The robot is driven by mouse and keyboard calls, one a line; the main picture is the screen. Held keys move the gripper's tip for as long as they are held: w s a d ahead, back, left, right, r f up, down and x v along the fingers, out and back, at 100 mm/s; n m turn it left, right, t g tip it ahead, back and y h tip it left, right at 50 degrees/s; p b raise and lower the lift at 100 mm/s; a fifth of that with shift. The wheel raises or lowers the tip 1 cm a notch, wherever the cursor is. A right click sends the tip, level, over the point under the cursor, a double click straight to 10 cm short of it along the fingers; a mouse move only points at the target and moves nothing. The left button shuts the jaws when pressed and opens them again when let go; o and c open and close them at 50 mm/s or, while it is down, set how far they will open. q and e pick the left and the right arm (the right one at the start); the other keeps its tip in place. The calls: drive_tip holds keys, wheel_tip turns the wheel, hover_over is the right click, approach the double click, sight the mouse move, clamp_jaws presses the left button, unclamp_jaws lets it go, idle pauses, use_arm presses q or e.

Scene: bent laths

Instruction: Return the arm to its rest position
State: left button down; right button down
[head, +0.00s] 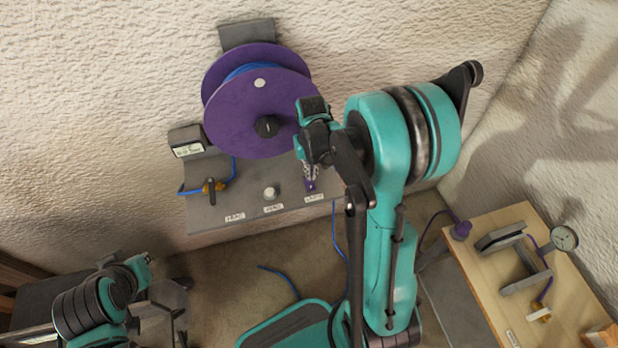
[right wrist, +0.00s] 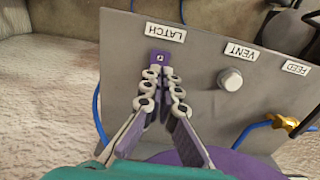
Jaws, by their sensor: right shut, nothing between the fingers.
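My right arm rises through the middle of the head view and bends down to the grey panel (head: 250,213). Its gripper (head: 310,178) is at the purple latch (head: 311,186) on the panel's right side. In the right wrist view the gripper (right wrist: 161,76) is shut and empty, its fingertips just below the purple latch (right wrist: 158,58) under the LATCH label. I cannot tell whether they touch it. My left arm is at the lower left of the head view; its gripper cannot be made out clearly.
A purple reel (head: 240,118) with blue hose stands close left of my right gripper. The panel also bears a white knob (head: 270,193) and an orange valve (head: 212,187). A wooden table (head: 493,284) with a gauge (head: 564,238) stands at right. Blue hose (head: 281,276) hangs below the panel.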

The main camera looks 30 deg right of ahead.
drive_tip(key=shift+r+p, duration=0.55)
drive_tip(key=shift+r, duration=0.4)
drive_tip(key=s+a+r+n+t, duration=0.2)
drive_tip(key=s+a+r+t, duration=0.5)
drive_tip(key=s+a+r, duration=0.3)
wheel_tip(320, 180, up, 3)
drive_tip(key=shift+s+a+r+n+b, duration=0.15)
drive_tip(key=shift+s+a+n+b, duration=0.2)
drive_tip(key=shift+s, duration=0.15)
